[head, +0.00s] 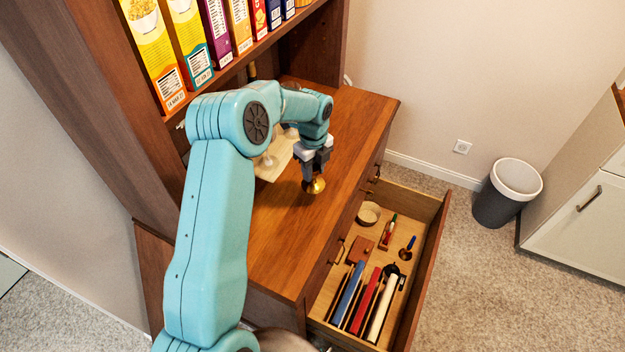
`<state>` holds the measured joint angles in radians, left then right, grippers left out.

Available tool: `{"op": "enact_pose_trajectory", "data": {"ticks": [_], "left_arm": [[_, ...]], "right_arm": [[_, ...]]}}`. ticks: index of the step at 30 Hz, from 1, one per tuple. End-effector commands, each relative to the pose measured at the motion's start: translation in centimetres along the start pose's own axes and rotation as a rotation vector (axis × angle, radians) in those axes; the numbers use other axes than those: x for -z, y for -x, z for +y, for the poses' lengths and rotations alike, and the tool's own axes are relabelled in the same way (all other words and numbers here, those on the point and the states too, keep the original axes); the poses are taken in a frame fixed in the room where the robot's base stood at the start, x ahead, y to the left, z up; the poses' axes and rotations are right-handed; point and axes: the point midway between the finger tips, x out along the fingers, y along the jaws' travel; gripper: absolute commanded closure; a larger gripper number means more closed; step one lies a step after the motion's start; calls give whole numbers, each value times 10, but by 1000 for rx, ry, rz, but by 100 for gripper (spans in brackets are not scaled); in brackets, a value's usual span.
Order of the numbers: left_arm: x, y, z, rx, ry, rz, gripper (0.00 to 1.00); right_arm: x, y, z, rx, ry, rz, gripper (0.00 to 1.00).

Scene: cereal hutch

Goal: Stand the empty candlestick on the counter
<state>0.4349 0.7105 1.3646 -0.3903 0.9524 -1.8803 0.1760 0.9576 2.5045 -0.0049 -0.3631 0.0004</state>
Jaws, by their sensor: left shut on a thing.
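My left gripper (315,172) points down over the wooden counter (282,232) of the hutch. It is shut on the brass candlestick (314,186), whose round golden part shows just below the fingers. The candlestick is at or just above the counter top; I cannot tell whether it touches. The fingers hide its upper part. No candle shows in it. My right gripper is not in view.
An open drawer (415,262) juts out in front of the counter, holding blue, red and white candles and small items. A pale board (275,163) is behind my arm. Cereal boxes (152,50) fill the shelf above. A bin (508,192) stands right.

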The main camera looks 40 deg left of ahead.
Motion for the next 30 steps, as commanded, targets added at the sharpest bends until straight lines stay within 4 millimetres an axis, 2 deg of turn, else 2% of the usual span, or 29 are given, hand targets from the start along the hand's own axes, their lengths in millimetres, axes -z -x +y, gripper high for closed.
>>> {"op": "enact_pose_trajectory", "data": {"ticks": [3, 8, 15, 26, 27, 29, 30], "left_arm": [[-2, -14, 0, 0, 1, -1, 100], [-2, -26, -1, 0, 0, -2, 100], [-2, -60, -1, 0, 0, -1, 100], [-2, -66, -2, 2, 0, -2, 100], [-2, -66, -1, 1, 0, -1, 59], [-2, -66, -1, 0, 0, -1, 40], [-2, -66, -1, 0, 0, -1, 40]], "right_arm": [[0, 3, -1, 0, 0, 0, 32], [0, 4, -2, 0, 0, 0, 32], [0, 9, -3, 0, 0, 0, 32], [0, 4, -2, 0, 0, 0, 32], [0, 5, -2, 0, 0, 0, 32], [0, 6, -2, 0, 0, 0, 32], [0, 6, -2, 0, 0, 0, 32]]}}
